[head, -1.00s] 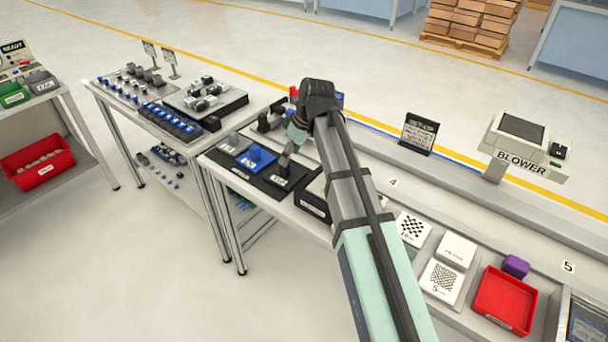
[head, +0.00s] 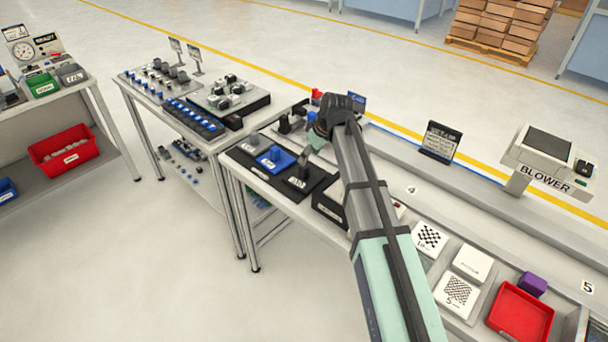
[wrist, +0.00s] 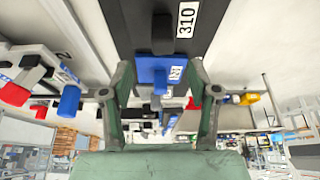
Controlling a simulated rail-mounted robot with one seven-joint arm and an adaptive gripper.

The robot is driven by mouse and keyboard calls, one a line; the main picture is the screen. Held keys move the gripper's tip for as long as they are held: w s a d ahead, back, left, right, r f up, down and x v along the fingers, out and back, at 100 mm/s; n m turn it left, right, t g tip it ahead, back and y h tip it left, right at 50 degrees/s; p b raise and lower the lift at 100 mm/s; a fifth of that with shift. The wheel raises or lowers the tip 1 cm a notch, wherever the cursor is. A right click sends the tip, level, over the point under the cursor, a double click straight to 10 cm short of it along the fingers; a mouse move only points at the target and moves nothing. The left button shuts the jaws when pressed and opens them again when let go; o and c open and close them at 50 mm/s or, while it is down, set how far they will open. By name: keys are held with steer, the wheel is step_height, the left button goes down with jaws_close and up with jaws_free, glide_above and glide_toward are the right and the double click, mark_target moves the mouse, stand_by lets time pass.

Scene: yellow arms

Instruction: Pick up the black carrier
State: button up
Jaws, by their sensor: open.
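In the head view a black carrier (head: 299,178) with an upright handle stands at the right end of a row on the near-left bench. A blue carrier (head: 274,158) and a grey one (head: 246,144) stand to its left. My gripper (head: 317,141) is just beyond and right of the black carrier, partly hidden by my arm. In the wrist view my gripper (wrist: 163,95) is open, with nothing visibly held. Between and above its fingers show a blue block (wrist: 160,72) and a black block (wrist: 162,33) on a dark surface labelled 310.
A black open box (head: 329,208) sits right of the carriers. Black fixtures (head: 287,122) stand behind them. White boxes (head: 472,262) and a red tray (head: 521,309) are farther right. A sign (head: 440,142) stands at the back of the bench.

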mark_target(304, 173)
steer(key=shift+s+p+x, duration=0.15)
steer(key=shift+p+x, duration=0.55)
steer(key=shift+x, duration=1)
steer(key=shift+s+p+x, duration=0.1)
steer(key=shift+p+x, duration=0.55)
steer(key=shift+x, duration=1.05)
jaws_close()
